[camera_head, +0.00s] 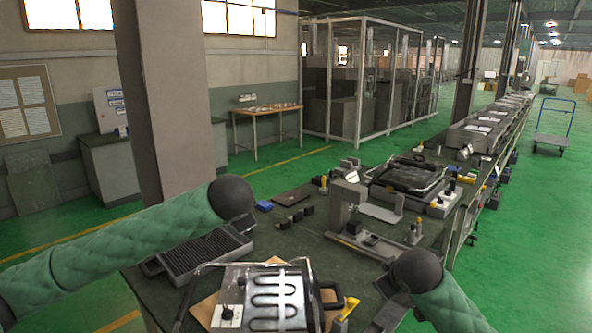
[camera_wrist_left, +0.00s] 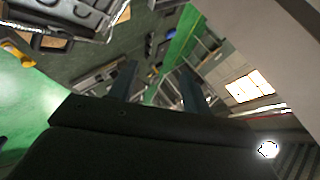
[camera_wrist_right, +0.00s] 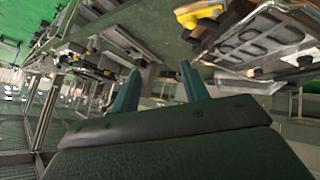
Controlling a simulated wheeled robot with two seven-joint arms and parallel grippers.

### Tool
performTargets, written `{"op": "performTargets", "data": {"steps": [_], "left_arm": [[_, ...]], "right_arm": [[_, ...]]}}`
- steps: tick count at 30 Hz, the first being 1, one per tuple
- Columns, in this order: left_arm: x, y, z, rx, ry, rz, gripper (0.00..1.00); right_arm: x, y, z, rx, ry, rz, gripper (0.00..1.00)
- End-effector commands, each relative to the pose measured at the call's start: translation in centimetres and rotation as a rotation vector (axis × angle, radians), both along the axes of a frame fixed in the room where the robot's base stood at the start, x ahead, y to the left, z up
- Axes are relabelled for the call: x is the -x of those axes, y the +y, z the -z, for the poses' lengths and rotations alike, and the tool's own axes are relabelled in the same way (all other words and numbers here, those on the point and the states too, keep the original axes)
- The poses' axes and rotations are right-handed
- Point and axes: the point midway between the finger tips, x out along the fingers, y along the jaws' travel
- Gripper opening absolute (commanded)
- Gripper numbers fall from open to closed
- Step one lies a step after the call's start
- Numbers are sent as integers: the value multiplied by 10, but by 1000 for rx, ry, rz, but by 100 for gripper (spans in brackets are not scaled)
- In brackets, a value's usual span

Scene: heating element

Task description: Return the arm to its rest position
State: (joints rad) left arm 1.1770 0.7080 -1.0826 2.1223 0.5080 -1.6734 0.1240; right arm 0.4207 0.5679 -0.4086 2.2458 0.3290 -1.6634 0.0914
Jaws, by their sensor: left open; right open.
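In the right wrist view my right gripper (camera_wrist_right: 160,88) has two fingers apart and is empty. The heating element unit (camera_head: 283,290) lies on the bench in front, with a dark serpentine coil on a light plate.
A grey press stand (camera_head: 343,205) and a second black appliance (camera_head: 408,174) stand farther right on the green bench. A yellow-handled tool (camera_head: 349,306) lies beside the unit. A pillar (camera_head: 165,100) rises behind my left arm.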

Motion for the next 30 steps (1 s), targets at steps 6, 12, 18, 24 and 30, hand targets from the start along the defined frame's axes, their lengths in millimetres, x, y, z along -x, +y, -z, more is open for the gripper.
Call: {"op": "performTargets", "data": {"steps": [6,12,18,24,30], "left_arm": [[27,-36,8,62,-81,71,49],[49,-50,24,137,-117,83,49],[70,-52,49,225,-126,60,49],[90,-46,82,317,-111,9,49],[111,-34,123,403,-75,-58,49]], "right_arm": [[26,12,30,0,-9,-1,45],[49,20,58,-12,0,12,45],[74,25,88,-35,23,33,45],[101,31,119,-65,55,64,45],[128,35,151,-97,97,96,45]]}}
